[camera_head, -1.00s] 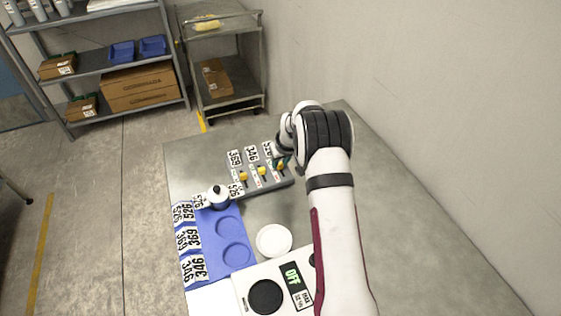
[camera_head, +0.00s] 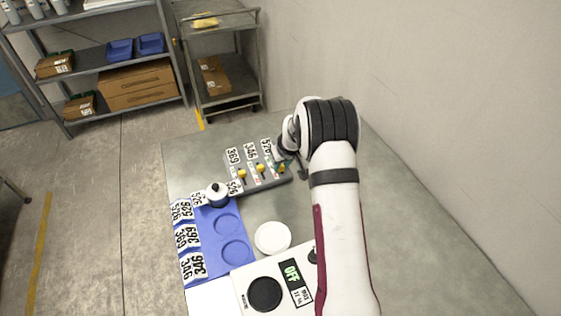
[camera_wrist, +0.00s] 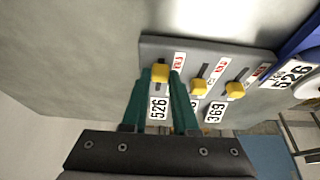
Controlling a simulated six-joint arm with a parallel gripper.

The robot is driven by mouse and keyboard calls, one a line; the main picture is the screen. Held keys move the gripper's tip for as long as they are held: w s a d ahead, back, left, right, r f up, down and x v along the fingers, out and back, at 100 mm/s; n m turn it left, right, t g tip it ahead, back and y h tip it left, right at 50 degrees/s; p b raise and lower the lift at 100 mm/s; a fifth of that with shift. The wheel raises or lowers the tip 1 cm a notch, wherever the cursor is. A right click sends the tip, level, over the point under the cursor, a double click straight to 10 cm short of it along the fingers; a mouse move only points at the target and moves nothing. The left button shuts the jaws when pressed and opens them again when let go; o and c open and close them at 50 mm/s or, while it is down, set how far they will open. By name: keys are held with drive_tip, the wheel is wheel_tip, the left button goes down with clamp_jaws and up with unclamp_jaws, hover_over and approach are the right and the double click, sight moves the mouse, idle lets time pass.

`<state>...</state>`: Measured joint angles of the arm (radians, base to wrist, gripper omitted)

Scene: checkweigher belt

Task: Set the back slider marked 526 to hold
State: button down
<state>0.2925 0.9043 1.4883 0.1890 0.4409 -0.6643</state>
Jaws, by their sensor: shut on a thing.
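The slider panel (camera_head: 262,183) is a grey block with three yellow knobs, each in its own slot. The slider knob marked 526 (camera_wrist: 160,71) is at the left in the wrist view, with its 526 tag (camera_wrist: 158,108) below it. My gripper (camera_wrist: 163,76) is shut on this knob, a green finger on each side; its fingers also show in the head view (camera_head: 283,167). The 526 knob sits farther toward the red-marked end than the middle knob (camera_wrist: 198,87) and the 369 knob (camera_wrist: 235,89).
A blue tray (camera_head: 208,258) with round recesses and number tags lies in front of the panel. A white dish (camera_head: 272,238) and a scale reading OFF (camera_head: 252,275) are nearer. The table's right side is clear.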

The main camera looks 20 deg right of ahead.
drive_tip(key=shift+s+f, duration=0.1)
drive_tip(key=c, duration=0.7)
unclamp_jaws()
drive_tip(key=v, duration=1.5)
drive_tip(key=shift+r, duration=0.4)
drive_tip(key=s+a+r+m+g+y, duration=0.15)
drive_tip(key=s+a+r, duration=0.35)
drive_tip(key=s+a, duration=0.6)
drive_tip(key=s+a+m+g, duration=0.1)
drive_tip(key=s+a, duration=0.1)
drive_tip(key=s, duration=0.6)
drive_tip(key=s+a+m+g, duration=0.1)
drive_tip(key=s+a, duration=0.1)
drive_tip(key=s, duration=0.5)
drive_tip(key=s+a+m+g, duration=0.1)
drive_tip(key=s+a+m, duration=0.1)
drive_tip(key=s, duration=0.6)
drive_tip(key=shift+s+f, duration=0.3)
